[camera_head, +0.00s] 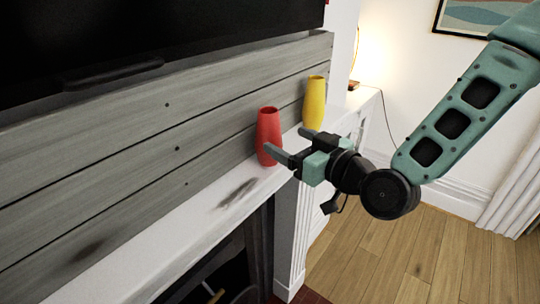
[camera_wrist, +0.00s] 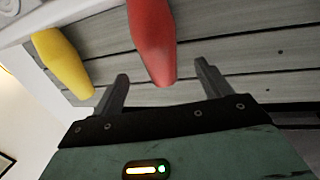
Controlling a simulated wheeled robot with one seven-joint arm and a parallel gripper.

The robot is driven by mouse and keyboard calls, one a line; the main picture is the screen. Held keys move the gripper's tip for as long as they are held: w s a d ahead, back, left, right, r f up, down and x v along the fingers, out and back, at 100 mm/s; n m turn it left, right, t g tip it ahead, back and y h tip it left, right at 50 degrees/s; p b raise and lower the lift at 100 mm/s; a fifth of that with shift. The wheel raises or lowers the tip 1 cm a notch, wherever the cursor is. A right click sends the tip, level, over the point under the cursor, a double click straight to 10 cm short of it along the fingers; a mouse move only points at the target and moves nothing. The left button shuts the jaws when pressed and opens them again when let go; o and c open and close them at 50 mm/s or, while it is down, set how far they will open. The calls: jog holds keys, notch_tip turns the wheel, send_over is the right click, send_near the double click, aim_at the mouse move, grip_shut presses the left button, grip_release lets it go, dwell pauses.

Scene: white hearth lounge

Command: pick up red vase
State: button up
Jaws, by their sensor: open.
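The red vase (camera_head: 269,135) stands upright on the white mantel shelf, close to the grey plank wall. My gripper (camera_head: 290,145) is open at the vase's right side in the head view, with one finger overlapping the vase's lower part. In the wrist view the red vase (camera_wrist: 152,40) shows between and beyond the two open fingers of my gripper (camera_wrist: 162,85). No finger visibly grips it. Whether a finger touches it, I cannot tell.
A yellow vase (camera_head: 314,102) stands on the mantel (camera_head: 232,192) just right of and behind the red one; it also shows in the wrist view (camera_wrist: 64,62). A dark screen (camera_head: 150,40) hangs above. The mantel left of the red vase is clear.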

aim_at(277, 135)
jog(key=x, duration=0.7)
jog(key=shift+w+f, duration=0.2)
jog(key=shift+f, duration=0.15)
jog(key=shift+c, duration=0.4)
jog(key=c, duration=1.3)
jog(key=shift+w+r+p, duration=0.1)
jog(key=shift+r+p, duration=0.05)
jog(key=shift+p, duration=0.15)
